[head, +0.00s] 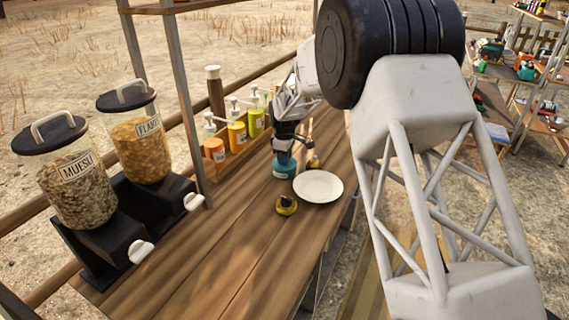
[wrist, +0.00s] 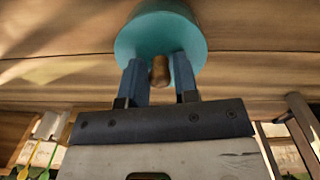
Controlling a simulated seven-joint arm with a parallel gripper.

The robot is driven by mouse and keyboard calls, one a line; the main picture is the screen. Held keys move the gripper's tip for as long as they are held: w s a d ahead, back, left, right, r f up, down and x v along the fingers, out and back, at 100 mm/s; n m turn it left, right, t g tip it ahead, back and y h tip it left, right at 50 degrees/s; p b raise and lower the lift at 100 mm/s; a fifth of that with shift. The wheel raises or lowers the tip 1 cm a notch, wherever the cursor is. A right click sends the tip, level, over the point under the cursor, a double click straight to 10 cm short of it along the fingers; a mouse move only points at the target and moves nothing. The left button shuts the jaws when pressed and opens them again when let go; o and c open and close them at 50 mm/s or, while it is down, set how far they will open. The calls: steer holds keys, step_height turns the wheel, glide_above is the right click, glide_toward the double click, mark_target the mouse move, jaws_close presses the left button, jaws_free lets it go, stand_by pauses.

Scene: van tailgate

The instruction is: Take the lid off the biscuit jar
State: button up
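The biscuit jar is teal and stands on the wooden counter in the head view (head: 285,170). In the wrist view its round teal top (wrist: 160,28) fills the upper middle, with a small brown wooden knob (wrist: 160,71) on it. My gripper (head: 285,152) points down over the jar. In the wrist view the two blue fingers of my gripper (wrist: 160,78) stand on either side of the knob, with narrow gaps beside it. The fingers look open around the knob and not pressed on it. In the head view the knob is hidden by my gripper.
A wooden rack of pump bottles (head: 237,133) stands behind left. Muesli (head: 78,190) and flakes (head: 140,145) dispensers stand left. The front counter (head: 210,265) is clear.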

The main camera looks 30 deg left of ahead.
stand_by(0.4)
jaws_close()
steer(key=shift+r, duration=0.15)
steer(key=shift+r, duration=1.5)
steer(key=shift+s+d+r, duration=0.15)
steer(key=shift+s+r, duration=0.05)
steer(key=s+d+r, duration=0.1)
steer(key=s+d, duration=0.8)
steer(key=s, duration=0.3)
steer(key=shift+d+r, duration=0.15)
steer(key=shift+d, duration=0.1)
steer(key=shift+s, duration=0.1)
